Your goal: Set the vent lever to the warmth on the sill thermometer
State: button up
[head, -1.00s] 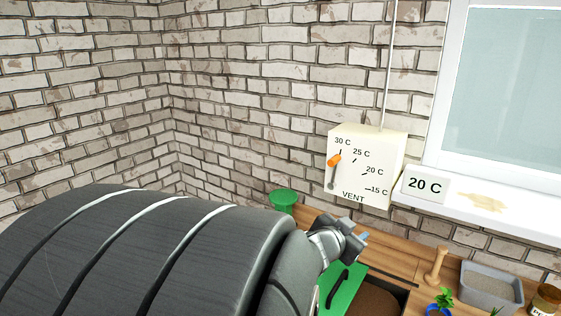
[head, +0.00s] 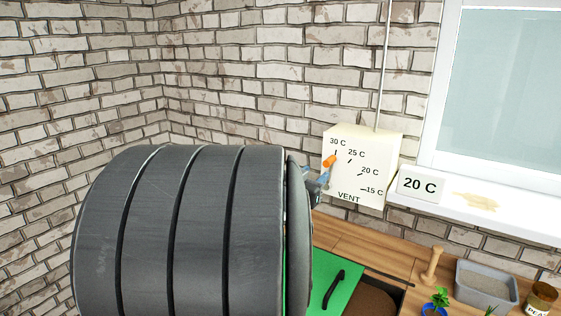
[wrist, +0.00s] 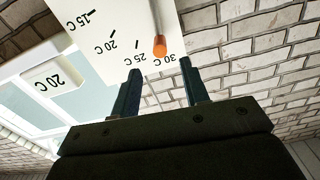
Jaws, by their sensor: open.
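The vent box (head: 377,191) is a cream panel on the wall marked 30 C, 25 C, 20 C and 15 C. Its lever (head: 329,162) has an orange tip close to the 30 C mark; the lever's lower part is hidden by my gripper. The sill thermometer (head: 405,192) is a white card reading 20 C. My gripper (head: 318,178) is at the box's left side. In the wrist view, upside down, my gripper (wrist: 163,82) is open with the orange lever tip (wrist: 160,51) ahead, in line with the gap between the fingers. Contact cannot be told.
The white window sill (head: 510,218) is right of the box. Below is a wooden bench (head: 350,245) with a green panel (head: 338,278) bearing a black handle, a wooden peg (head: 432,263), a grey tray (head: 461,285), a plant pot and a jar (head: 541,296). My arm covers the lower left.

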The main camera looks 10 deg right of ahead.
aim_at(329, 162)
jog(key=x, duration=1)
jog(key=shift+d, duration=0.1)
grip_shut()
